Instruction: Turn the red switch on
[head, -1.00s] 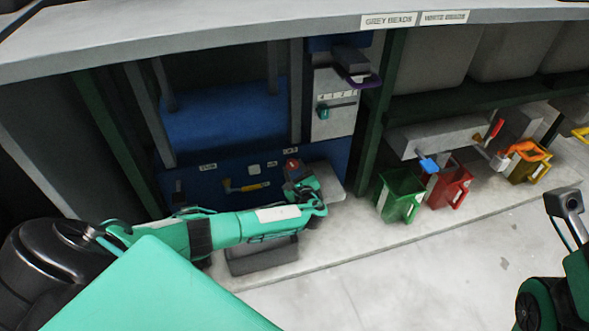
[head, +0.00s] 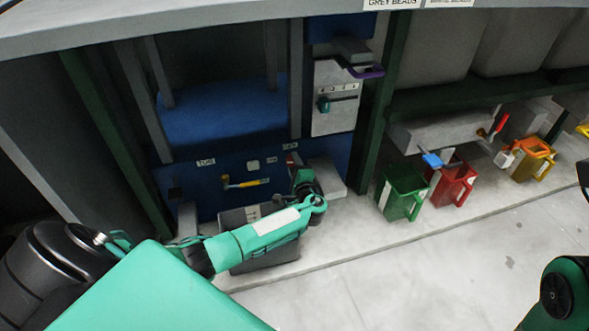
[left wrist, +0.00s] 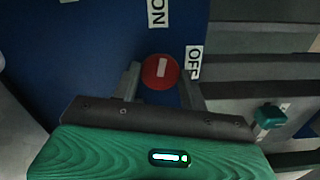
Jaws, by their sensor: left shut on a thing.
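The red switch (left wrist: 160,71) is a round knob with a white bar, on a blue panel (left wrist: 105,50). My left gripper (left wrist: 157,84) is shut on the switch, one finger on each side. In the head view my left gripper (head: 294,168) is at the panel's lower right and hides most of the switch (head: 291,158). My right gripper is not in view; only part of the right arm shows.
A yellow-handled lever (head: 247,183) is on the panel left of the switch. A grey box (head: 338,176) stands just right of my gripper. Green (head: 403,190), red (head: 452,184) and orange (head: 532,157) bins stand further right. The floor in front is clear.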

